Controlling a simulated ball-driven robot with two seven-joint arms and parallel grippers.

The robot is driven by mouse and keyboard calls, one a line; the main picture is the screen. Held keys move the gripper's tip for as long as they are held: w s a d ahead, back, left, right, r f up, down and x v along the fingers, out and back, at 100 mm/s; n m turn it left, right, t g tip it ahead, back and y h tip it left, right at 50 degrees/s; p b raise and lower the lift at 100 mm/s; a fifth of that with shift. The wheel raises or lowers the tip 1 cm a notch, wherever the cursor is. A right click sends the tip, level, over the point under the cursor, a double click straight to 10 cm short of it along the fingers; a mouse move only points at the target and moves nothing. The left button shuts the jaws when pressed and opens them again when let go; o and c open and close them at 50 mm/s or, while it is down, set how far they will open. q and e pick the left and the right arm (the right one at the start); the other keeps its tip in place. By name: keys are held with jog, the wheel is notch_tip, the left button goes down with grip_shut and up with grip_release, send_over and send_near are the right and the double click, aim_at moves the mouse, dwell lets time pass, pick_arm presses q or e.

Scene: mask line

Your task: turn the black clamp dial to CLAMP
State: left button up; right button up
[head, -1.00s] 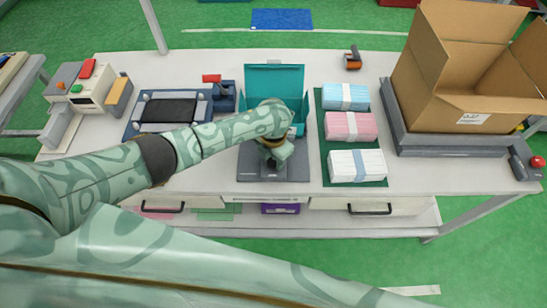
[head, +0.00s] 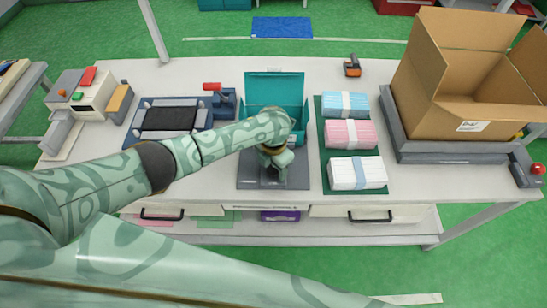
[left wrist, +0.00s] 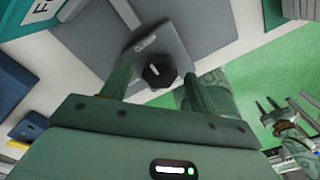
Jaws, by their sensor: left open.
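The black clamp dial (left wrist: 158,72) is a small faceted knob with a white mark on its top, in the left wrist view. It sits on a grey plate (left wrist: 185,52), beside a small label that appears to read CLAMP. My left gripper (left wrist: 156,78) is open, with one finger on each side of the dial. I cannot tell whether the fingers touch it. In the head view my left gripper (head: 275,162) is over the front of the grey plate (head: 245,179) and mostly hides the dial. A greenish pronged gripper, apparently my right one (left wrist: 280,118), shows at the right of the left wrist view.
A teal open box (head: 274,88) stands behind the plate. To its right, blue, pink and white mask stacks lie on a green mat (head: 319,135). A cardboard box (head: 445,85) is at the right. A framed black pad (head: 168,118) and a red-handled device (head: 213,88) are left.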

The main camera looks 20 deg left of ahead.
aim_at(274, 168)
pick_arm(q)
notch_tip(274, 168, up, 16)
jog(key=p, duration=0.5)
